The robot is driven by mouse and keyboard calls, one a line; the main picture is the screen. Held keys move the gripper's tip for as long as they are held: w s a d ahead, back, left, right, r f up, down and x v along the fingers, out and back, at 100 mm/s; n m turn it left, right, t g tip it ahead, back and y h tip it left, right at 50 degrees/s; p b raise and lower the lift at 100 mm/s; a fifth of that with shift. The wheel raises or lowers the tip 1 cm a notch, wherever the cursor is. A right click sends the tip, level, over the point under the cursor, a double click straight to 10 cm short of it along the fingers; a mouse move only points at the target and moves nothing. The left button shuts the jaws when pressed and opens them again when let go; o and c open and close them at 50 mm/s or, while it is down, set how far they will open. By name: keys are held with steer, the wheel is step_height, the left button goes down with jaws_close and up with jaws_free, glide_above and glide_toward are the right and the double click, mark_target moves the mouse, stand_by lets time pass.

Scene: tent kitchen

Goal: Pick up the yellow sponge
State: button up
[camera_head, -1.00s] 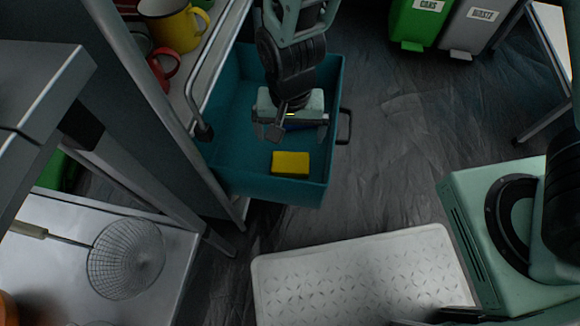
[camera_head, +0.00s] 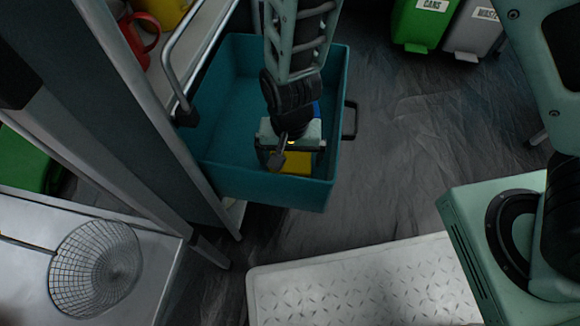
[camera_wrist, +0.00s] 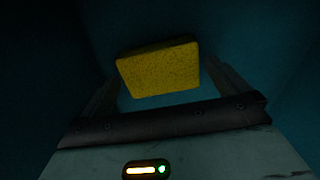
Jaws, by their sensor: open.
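The yellow sponge (camera_head: 296,163) lies on the floor of an open teal drawer (camera_head: 228,182), near its front right part. My gripper hides part of it in the head view. In the wrist view the whole sponge (camera_wrist: 158,69) shows beyond and between the fingers. My gripper (camera_head: 290,160) is inside the drawer's outline, above the sponge, pointing down. Its fingers are apart and nothing is between them; the wrist view shows my gripper (camera_wrist: 160,95) with a finger at each side. How far above the sponge it is, I cannot tell exactly.
The drawer's walls surround my gripper, with a dark handle (camera_head: 349,119) on the right. A blue thing (camera_head: 316,108) shows partly behind my wrist. A metal shelf rail (camera_head: 190,50) and red mug (camera_head: 140,35) are at upper left. A white step (camera_head: 365,283) lies in front.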

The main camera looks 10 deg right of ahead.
mark_target(290, 161)
steer(key=shift+f, duration=0.15)
steer(key=shift+c, duration=0.3)
steer(key=c, duration=0.7)
steer(key=shift+c, duration=0.2)
step_height(290, 161, up, 10)
steer(key=p, duration=0.6)
